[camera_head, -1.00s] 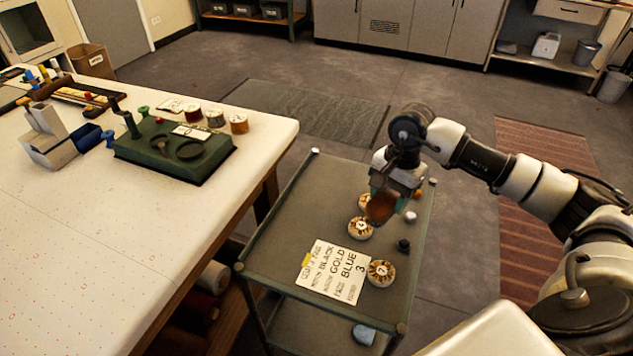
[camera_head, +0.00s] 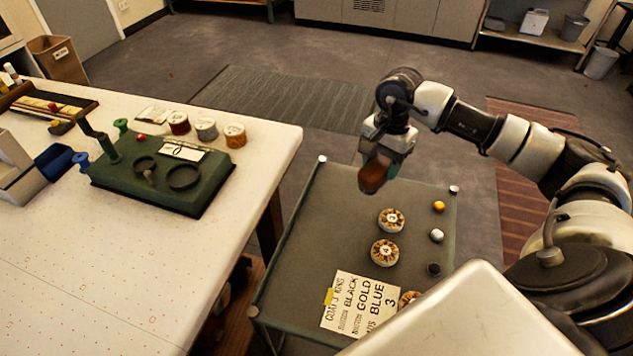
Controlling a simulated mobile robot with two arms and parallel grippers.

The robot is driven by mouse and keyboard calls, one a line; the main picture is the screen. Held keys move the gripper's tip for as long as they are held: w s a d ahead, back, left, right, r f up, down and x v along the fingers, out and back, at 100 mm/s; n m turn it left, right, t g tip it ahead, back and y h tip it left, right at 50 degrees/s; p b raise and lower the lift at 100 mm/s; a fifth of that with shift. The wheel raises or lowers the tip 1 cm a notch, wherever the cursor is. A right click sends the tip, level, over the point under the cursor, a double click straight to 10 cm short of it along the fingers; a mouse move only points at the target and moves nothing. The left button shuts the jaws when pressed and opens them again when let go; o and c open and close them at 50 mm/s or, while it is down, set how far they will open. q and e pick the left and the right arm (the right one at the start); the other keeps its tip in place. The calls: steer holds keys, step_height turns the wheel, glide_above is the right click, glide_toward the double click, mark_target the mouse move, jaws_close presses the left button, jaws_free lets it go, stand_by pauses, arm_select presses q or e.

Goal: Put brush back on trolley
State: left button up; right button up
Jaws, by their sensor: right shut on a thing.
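My right gripper (camera_head: 387,152) is above the far part of the trolley (camera_head: 318,235), pointing down. It is shut on the brush (camera_head: 375,174), a brown rounded piece that hangs under the fingers. The brush looks raised above the trolley top, apart from it. How the fingers sit on it is partly hidden. My left gripper is not in view.
On the trolley are round patterned pieces (camera_head: 391,221), a card with writing (camera_head: 361,304), and small orange (camera_head: 439,206), white (camera_head: 436,235) and black (camera_head: 433,269) balls. The white table (camera_head: 110,255) at left holds a green stand (camera_head: 160,177) and spools (camera_head: 206,129). The trolley's left side is clear.

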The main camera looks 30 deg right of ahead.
steer(key=w+a+f+p, duration=0.1)
steer(key=w+a+f, duration=0.3)
steer(key=w, duration=0.1)
steer(key=w+a+f+p, duration=0.1)
steer(key=w+a+f, duration=0.1)
steer(key=w+a, duration=0.1)
steer(key=shift+a+f+p, duration=0.1)
steer(key=shift+f+p, duration=0.05)
steer(key=shift+p, duration=0.2)
steer(key=shift+w+a+f, duration=0.1)
steer(key=shift+w+f, duration=0.05)
steer(key=shift+f, duration=0.2)
step_height(320, 180, down, 4)
steer(key=shift+r+p, duration=0.15)
steer(key=shift+p, duration=0.45)
steer(key=o, duration=0.9)
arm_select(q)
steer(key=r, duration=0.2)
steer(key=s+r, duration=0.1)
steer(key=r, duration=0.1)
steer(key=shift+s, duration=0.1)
arm_select(e)
steer(key=shift+r, duration=0.1)
